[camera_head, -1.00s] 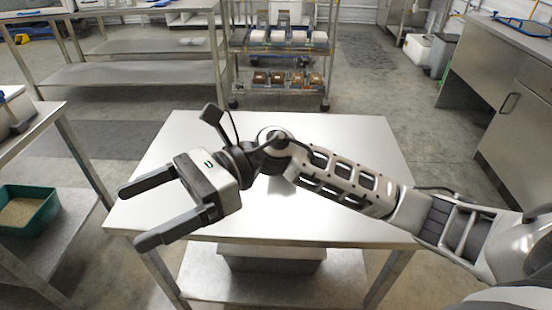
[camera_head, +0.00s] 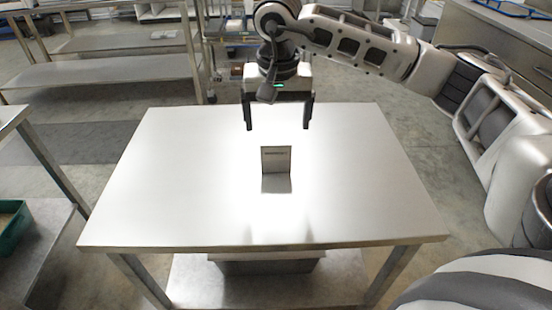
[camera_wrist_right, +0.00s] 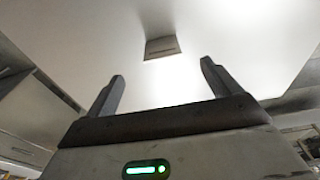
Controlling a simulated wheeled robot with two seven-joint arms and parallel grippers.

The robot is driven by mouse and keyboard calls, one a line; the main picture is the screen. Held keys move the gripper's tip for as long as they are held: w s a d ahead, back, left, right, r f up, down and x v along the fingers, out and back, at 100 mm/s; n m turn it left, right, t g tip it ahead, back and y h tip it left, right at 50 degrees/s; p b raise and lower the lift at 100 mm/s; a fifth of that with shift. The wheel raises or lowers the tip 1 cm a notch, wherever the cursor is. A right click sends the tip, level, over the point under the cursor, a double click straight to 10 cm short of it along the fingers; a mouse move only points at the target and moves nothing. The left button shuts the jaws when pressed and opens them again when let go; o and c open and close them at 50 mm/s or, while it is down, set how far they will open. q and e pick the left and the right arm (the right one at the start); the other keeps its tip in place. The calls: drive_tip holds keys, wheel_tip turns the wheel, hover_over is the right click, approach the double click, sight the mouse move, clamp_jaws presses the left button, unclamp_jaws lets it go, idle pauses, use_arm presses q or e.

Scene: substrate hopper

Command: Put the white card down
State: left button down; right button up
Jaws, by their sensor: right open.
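The white card (camera_head: 277,160) stands upright near the middle of the steel table (camera_head: 170,190), with its reflection on the tabletop in front of it. Its lit face looks greyish, with a dark line near the top. My right gripper (camera_head: 278,127) is open and empty, above the table and behind the card in the head view, apart from it. In the right wrist view the card (camera_wrist_right: 162,47) lies beyond the gap between the two open fingers (camera_wrist_right: 160,85). My left gripper is not in view.
The tabletop around the card is clear. A grey container (camera_head: 265,265) sits on the shelf under the table. A green bin (camera_head: 12,228) is on a low shelf at the left edge. Steel shelving (camera_head: 105,72) stands behind at the left.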

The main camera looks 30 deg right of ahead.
sight(276, 145)
drive_tip(key=shift+w+d+f, duration=0.15)
drive_tip(key=shift+w+f, duration=0.15)
drive_tip(key=shift+f, duration=1.05)
drive_tip(key=shift+w+d+f, duration=0.15)
drive_tip(key=shift+w+f, duration=0.1)
drive_tip(key=shift+f, duration=1.1)
drive_tip(key=shift+w+d+f, duration=0.15)
drive_tip(key=shift+w+f, duration=0.15)
drive_tip(key=shift+f, duration=1.05)
drive_tip(key=c, duration=1.1)
drive_tip(key=shift+c, duration=0.2)
